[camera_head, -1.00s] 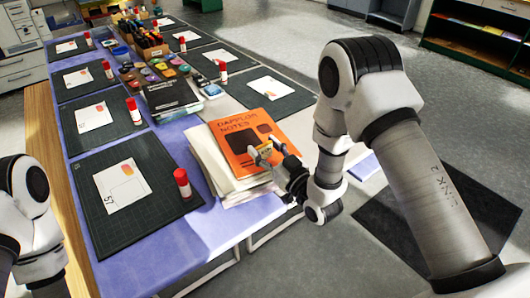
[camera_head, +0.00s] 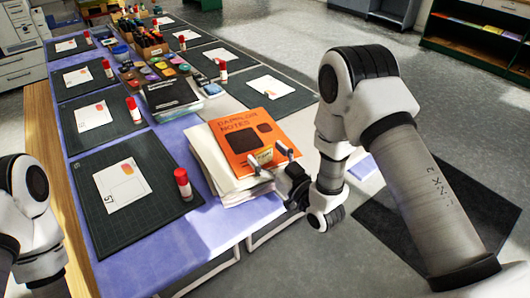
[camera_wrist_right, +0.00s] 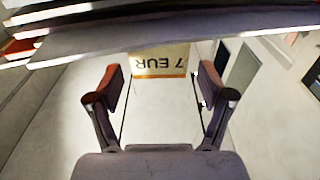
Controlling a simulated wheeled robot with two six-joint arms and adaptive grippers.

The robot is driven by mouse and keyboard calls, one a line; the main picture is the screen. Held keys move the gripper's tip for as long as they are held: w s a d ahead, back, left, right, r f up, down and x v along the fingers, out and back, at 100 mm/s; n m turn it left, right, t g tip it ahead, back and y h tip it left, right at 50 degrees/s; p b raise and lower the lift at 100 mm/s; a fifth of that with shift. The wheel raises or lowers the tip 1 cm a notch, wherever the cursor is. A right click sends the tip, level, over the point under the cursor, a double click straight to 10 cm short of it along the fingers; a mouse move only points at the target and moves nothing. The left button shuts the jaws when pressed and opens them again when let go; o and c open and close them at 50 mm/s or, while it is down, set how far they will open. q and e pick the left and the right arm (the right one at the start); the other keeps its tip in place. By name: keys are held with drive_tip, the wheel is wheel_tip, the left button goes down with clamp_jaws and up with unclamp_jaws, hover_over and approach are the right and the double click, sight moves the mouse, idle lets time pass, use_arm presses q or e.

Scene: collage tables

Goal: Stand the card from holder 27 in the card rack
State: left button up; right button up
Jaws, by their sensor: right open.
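A small cream card or tag (camera_head: 263,156) stands at the near edge of an orange notebook marked "DAPPLOR NOTES" (camera_head: 232,146). In the right wrist view the card (camera_wrist_right: 160,62) reads "7 EUR" upside down above an orange line. My right gripper (camera_head: 269,159) is open at that edge, with a finger on each side of the card. In the wrist view the gripper (camera_wrist_right: 160,95) has clear gaps between its fingers and the card. What supports the card is hard to tell. I cannot make out holder 27 or the card rack by name. My left gripper is out of view.
The notebook lies on a stack of papers (camera_head: 209,166) at the table's near right edge. Black books (camera_head: 172,96) and paint pots lie behind.

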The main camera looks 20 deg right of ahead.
drive_tip(key=b+v, duration=0.1)
drive_tip(key=v, duration=1)
drive_tip(key=s+f+g+h, duration=0.1)
drive_tip(key=s+f+g, duration=0.15)
drive_tip(key=f, duration=0.45)
drive_tip(key=s+f+g+h, duration=0.1)
drive_tip(key=f+g, duration=0.3)
drive_tip(key=f, duration=0.2)
drive_tip(key=s+d+f+m+g+h, duration=0.2)
drive_tip(key=s+f+g, duration=0.5)
drive_tip(key=s+f, duration=0.4)
drive_tip(key=shift+s+f+m+h, duration=0.4)
drive_tip(key=shift+s+h, duration=0.25)
drive_tip(key=shift+h, duration=0.05)
drive_tip(key=shift+o, duration=0.6)
drive_tip(key=s+d+f+m+g+h, duration=0.1)
drive_tip(key=s+g, duration=0.3)
drive_tip(key=s, duration=0.4)
drive_tip(key=shift+s+d+f+m, duration=0.25)
drive_tip(key=shift+f+m, duration=0.15)
drive_tip(key=shift+f, duration=0.15)
drive_tip(key=shift+w+g, duration=0.1)
drive_tip(key=shift+g, duration=0.15)
